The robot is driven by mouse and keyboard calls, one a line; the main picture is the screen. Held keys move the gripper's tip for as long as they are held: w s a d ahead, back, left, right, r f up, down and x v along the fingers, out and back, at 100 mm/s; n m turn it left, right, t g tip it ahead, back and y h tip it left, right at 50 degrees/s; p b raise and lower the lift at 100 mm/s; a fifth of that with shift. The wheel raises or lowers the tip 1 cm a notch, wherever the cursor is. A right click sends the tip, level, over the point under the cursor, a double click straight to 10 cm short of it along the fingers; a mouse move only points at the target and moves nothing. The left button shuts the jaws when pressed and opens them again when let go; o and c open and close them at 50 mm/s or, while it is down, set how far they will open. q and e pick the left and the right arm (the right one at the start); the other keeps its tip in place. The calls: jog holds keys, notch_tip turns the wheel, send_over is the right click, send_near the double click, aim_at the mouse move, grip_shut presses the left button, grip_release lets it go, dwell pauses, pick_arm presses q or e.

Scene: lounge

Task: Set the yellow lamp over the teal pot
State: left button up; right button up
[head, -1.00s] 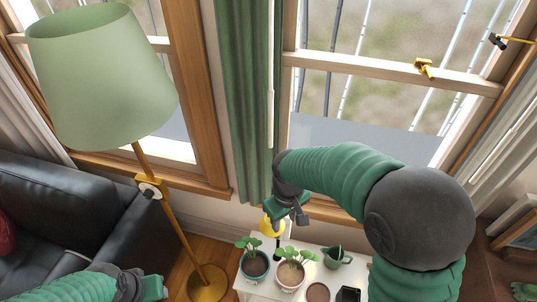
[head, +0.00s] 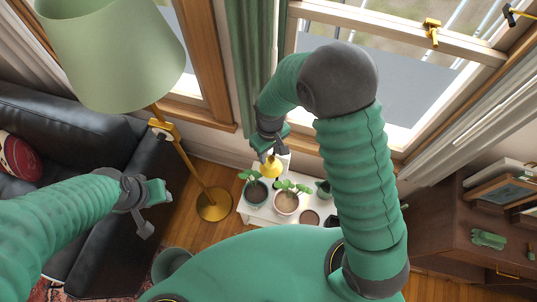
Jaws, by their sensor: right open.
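The yellow lamp (head: 271,168) shows its rounded yellow head at the back of the white plant table, behind and between two potted plants. The teal pot (head: 256,192) is dark, holds a leafy plant and stands at the table's left, in front of the lamp. My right gripper (head: 270,150) is open at the top of the lamp, very close to it; whether they touch I cannot tell. The lamp's lower part is mostly hidden. My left gripper (head: 160,192) is in the air by the sofa arm, away from both; its jaw opening is unclear.
The white table (head: 243,211) also bears a pale pot (head: 286,203), a small brown pot (head: 309,218) and a green watering can (head: 323,188). A floor lamp (head: 110,55) stands left of it, by a black sofa (head: 75,140). A wooden cabinet (head: 450,215) is at right.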

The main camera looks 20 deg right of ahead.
aim_at(272, 157)
jog(key=f, duration=0.1)
jog(key=d+f, duration=0.1)
jog(key=f, duration=0.1)
jog(key=shift+s+d+f, duration=0.2)
jog(key=shift+f, duration=0.2)
jog(key=shift+a, duration=0.4)
jog(key=shift+a+r, duration=0.1)
jog(key=shift+a, duration=0.25)
jog(key=c, duration=0.4)
jog(key=shift+w, duration=0.1)
jog(key=c, duration=0.3)
jog(key=shift+c, duration=1.1)
jog(key=shift+d, duration=0.45)
grip_shut()
pick_arm(q)
jog(key=shift+s+d+r, duration=0.2)
jog(key=shift+d+r, duration=0.35)
jog(key=shift+d, duration=0.05)
